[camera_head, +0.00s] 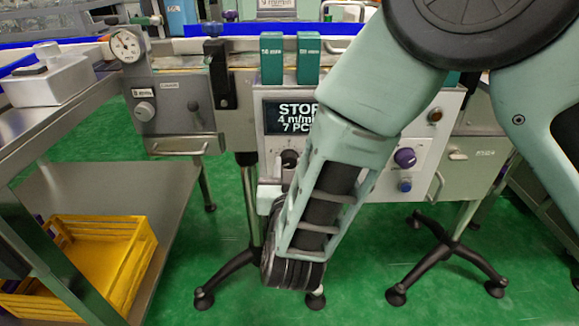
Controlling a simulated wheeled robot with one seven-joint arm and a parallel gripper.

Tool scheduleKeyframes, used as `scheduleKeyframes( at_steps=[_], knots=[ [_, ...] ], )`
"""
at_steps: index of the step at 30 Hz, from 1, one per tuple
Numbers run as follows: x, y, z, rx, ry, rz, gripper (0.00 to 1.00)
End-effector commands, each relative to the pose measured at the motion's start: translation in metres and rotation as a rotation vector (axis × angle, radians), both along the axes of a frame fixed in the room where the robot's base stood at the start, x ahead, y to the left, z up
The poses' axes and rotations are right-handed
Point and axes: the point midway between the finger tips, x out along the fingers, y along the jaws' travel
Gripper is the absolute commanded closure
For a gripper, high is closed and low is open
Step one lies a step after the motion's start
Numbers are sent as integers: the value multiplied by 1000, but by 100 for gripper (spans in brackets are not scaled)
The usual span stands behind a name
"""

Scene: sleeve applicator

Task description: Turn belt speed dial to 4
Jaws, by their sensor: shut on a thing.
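The control panel (440,112) hangs under the conveyor, and its display (287,117) reads STOP, 4 m/min and a partly hidden line starting with 7. A black dial (289,158) sits below the display; its label cannot be read. My gripper (279,180) is at the panel's lower left, just below this dial, and appears shut on it. The fingertips are small and partly hidden, so the exact contact is unclear. My forearm covers the middle of the panel.
A purple knob (405,158) and a blue button (405,185) sit right of my arm. A steel cart (95,190) with a yellow crate (130,255) stands left. Black-footed stand legs (440,250) reach the green floor.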

Motion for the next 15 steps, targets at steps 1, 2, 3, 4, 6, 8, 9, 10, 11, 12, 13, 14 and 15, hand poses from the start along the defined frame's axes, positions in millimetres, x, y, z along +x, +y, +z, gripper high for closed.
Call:
scheduleKeyframes(
  at_steps=[1, 2, 3, 4, 6, 8, 9, 10, 11, 12, 13, 14, 15],
  knots=[
    [-1, 0, -2, -2, 5, 1, 93],
    [-1, 0, -2, -2, 5, 1, 93],
    [-1, 0, -2, -2, 5, 1, 93],
    [-1, 0, -2, -2, 5, 1, 93],
    [-1, 0, -2, -2, 5, 1, 59],
    [-1, 0, -2, -1, 4, 1, 48],
    [-1, 0, -2, -1, 4, 1, 48],
    [-1, 0, -2, -1, 3, 1, 48],
    [-1, 0, -2, -1, 3, 1, 48],
    [-1, 0, -1, 0, 3, 0, 48],
    [0, 0, -1, 0, 3, 0, 48],
    [0, 0, -1, 0, 2, 0, 48],
    [-1, 0, -1, 0, 2, 0, 48]
  ],
)
